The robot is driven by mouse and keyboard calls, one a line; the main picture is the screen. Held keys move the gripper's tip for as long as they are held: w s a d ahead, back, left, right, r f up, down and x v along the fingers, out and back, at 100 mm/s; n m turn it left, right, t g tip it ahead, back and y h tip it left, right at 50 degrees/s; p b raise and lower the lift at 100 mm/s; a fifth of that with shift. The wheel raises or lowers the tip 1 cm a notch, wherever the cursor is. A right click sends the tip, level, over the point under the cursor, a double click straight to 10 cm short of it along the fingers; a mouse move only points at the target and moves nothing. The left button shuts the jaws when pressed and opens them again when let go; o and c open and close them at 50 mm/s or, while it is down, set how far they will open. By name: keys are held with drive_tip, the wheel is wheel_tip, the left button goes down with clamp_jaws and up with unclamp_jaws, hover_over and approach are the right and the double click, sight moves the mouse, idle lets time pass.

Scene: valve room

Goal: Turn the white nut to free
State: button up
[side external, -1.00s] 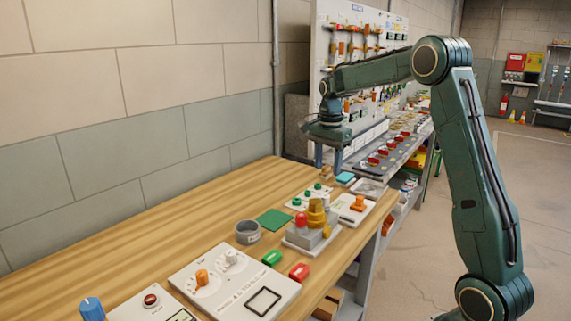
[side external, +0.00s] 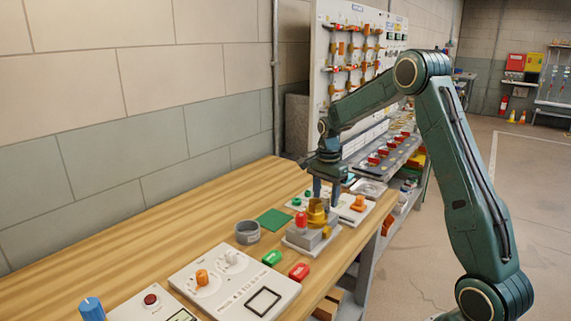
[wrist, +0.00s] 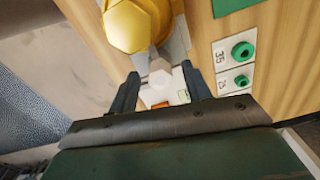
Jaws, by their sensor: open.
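A pale, whitish six-sided nut (wrist: 160,74) shows in the wrist view between my fingertips, beside a large yellow hex cap (wrist: 128,27). My gripper (wrist: 161,82) is open, with one finger on each side of the nut; I cannot tell whether either finger touches it. In the side view my gripper (side external: 326,192) points down over the far side of the grey block (side external: 308,236), close behind the yellow cap (side external: 317,210). The nut is not clear in that view, hidden by the fingers and cap.
A red button (side external: 301,219) stands on the block's left. Green knobs (wrist: 242,51) sit on a white plate to the right in the wrist view. A panel with an orange knob (side external: 358,203) lies behind.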

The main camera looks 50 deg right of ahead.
drive_tip(key=c, duration=1)
drive_tip(key=shift+n, duration=0.5)
drive_tip(key=n, duration=0.7)
drive_tip(key=shift+n, duration=0.4)
drive_tip(key=n, duration=0.4)
drive_tip(key=shift+n, duration=2.1)
